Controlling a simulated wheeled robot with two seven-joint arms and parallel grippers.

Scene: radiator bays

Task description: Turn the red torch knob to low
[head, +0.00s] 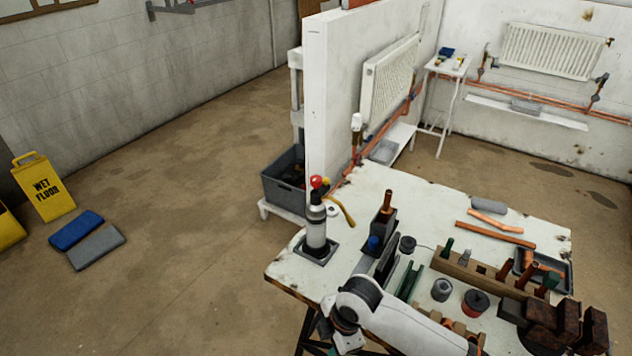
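The torch (316,228) stands upright in a dark square holder (315,252) at the near left corner of the white workbench (375,195). It has a silver cylinder, a black upper part and a yellow curved tube to the right. The red knob (317,182) sits at its top; its setting is too small to read. Nothing of mine touches the torch. A white arm link of mine crosses the bench's front edge, below and right of the torch. Neither of my grippers shows.
The bench right of the torch holds a dark holder with a copper-coloured piece (387,203), a wooden rack (470,268), and a tray (545,270). A grey crate (284,180) stands behind the torch beside a white partition (316,100).

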